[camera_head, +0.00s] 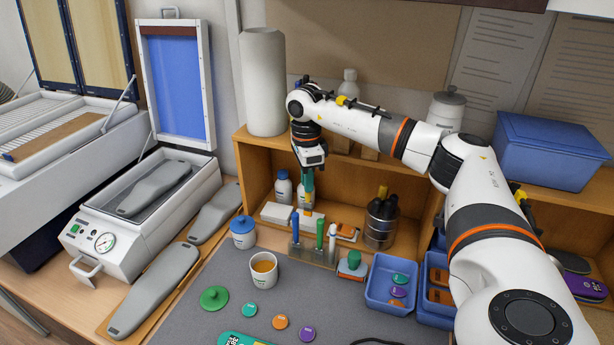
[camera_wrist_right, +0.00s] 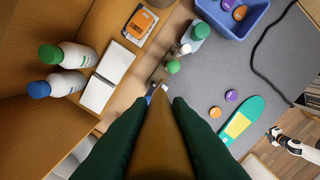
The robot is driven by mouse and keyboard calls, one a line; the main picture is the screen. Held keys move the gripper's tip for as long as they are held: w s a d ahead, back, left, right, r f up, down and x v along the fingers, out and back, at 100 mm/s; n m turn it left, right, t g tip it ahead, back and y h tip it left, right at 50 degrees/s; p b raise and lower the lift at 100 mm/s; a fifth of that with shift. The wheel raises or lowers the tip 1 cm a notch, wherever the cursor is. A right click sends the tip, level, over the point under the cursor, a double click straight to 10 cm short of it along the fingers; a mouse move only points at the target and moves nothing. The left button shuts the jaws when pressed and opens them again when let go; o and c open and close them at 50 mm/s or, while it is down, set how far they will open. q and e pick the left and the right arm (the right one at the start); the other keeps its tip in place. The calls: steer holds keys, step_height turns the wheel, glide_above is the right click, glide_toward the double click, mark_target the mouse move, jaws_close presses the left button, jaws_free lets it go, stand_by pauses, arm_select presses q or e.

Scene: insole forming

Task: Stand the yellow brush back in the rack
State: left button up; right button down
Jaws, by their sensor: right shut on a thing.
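My right gripper (camera_head: 308,190) is shut on the yellow brush (camera_wrist_right: 163,140), which shows as a yellow-brown handle between its dark green fingers (camera_wrist_right: 160,125) in the right wrist view. The brush's far end narrows toward the rack. In the head view the gripper hangs just above and behind the rack, and the brush is hardly visible. The rack (camera_head: 313,256) is a small upright stand holding a blue-handled, a green-handled and a white tool. In the right wrist view a white and black arm end (camera_wrist_right: 281,138), apparently my left, shows at lower right; its jaws are too small to read.
White boxes, bottles (camera_head: 284,188) and a dark metal canister (camera_head: 381,222) stand close behind and beside the rack. A green-capped jar (camera_head: 351,265) and a blue tray (camera_head: 389,284) sit to its right. A cup (camera_head: 263,271) stands to its left. The grey mat (camera_head: 215,322) has free room in front.

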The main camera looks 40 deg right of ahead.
mark_target(308, 201)
steer(key=shift+s+f+b, duration=0.1)
steer(key=shift+f+b, duration=0.4)
steer(key=shift+f, duration=0.3)
step_height(308, 201, down, 7)
steer(key=b, duration=0.5)
steer(key=shift+r, duration=0.1)
steer(key=shift+f+b, duration=1.5)
steer(key=shift+f, duration=1)
steer(key=c, duration=1.3)
jaws_free()
steer(key=shift+o, duration=0.6)
steer(key=o, duration=0.4)
